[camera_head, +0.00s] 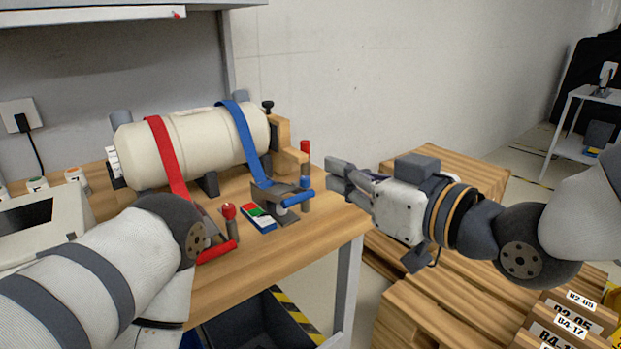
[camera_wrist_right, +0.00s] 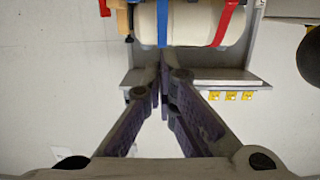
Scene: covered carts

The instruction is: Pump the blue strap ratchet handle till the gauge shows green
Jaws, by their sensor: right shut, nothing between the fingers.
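A cream cylinder (camera_head: 195,143) lies on the wooden bench with a red strap (camera_head: 166,155) and a blue strap (camera_head: 243,140) over it. The blue strap runs down to a dark ratchet with a blue handle (camera_head: 298,198) near the bench's right edge. A small gauge panel (camera_head: 258,217) with green, red and white parts sits left of that handle; its reading is too small to tell. In the right wrist view, the blue strap (camera_wrist_right: 162,22) is beyond the fingertips (camera_wrist_right: 160,75). My left gripper is out of view.
A red handle (camera_head: 217,251) and a red-knobbed post (camera_head: 230,222) are near the bench front, close to my left arm. A red-topped post (camera_head: 305,160) stands behind the blue handle. Wooden pallets (camera_head: 420,300) are stacked on the right. A dark bin (camera_head: 262,318) is under the bench.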

